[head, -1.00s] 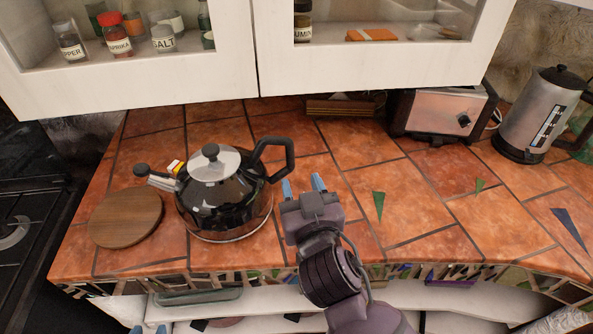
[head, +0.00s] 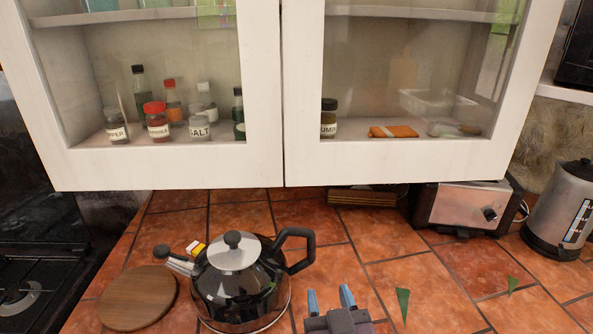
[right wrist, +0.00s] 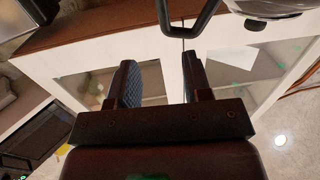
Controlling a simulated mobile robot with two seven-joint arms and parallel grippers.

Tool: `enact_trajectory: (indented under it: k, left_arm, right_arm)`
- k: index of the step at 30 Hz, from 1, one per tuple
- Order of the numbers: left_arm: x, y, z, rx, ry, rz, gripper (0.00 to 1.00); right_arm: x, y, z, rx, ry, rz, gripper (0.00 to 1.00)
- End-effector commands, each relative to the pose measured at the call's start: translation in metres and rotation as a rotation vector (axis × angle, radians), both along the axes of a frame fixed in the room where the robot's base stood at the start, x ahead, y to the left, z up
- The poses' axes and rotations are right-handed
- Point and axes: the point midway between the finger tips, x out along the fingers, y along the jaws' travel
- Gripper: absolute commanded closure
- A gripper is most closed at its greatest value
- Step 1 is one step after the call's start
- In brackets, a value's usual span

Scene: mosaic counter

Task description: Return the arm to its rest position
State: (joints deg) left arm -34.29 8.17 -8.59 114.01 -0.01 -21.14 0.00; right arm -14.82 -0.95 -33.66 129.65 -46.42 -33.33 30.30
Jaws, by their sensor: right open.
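My right gripper (head: 331,300) is at the bottom edge of the head view, to the right of the kettle, with its two blue fingertips apart. It also shows in the right wrist view (right wrist: 160,82), open, with nothing between its fingers. The black kettle (head: 240,290) with a silver lid stands upright on the tiled counter, apart from the gripper in the head view. Its black handle shows at the top of the right wrist view (right wrist: 187,30). Most of my right arm is below the head view's frame. My left gripper is not in view.
A round wooden board (head: 137,299) lies left of the kettle. A toaster (head: 466,206) and a metal electric kettle (head: 560,212) stand at the back right. A white glass-fronted cabinet (head: 160,170) hangs above the counter (head: 420,290). A stove (head: 35,280) is at the left.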

Motion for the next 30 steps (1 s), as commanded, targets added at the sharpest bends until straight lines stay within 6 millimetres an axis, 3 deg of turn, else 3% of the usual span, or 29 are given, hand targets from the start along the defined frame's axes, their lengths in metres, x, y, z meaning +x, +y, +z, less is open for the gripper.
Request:
enact_trajectory:
  k: [8,16,22,30]
  left_arm:
    - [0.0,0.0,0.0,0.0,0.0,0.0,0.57]
    - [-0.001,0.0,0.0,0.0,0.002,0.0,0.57]
    - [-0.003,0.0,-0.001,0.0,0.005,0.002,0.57]
    - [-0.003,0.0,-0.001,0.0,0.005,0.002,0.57]
  right_arm:
    - [-0.021,-0.077,-0.062,-0.029,0.328,-0.151,0.55]
    - [-0.084,-0.153,-0.124,-0.065,0.763,-0.226,0.55]
    - [-0.126,-0.18,-0.144,-0.08,0.978,-0.21,0.55]
    - [-0.166,-0.199,-0.153,-0.091,1.159,-0.169,0.55]
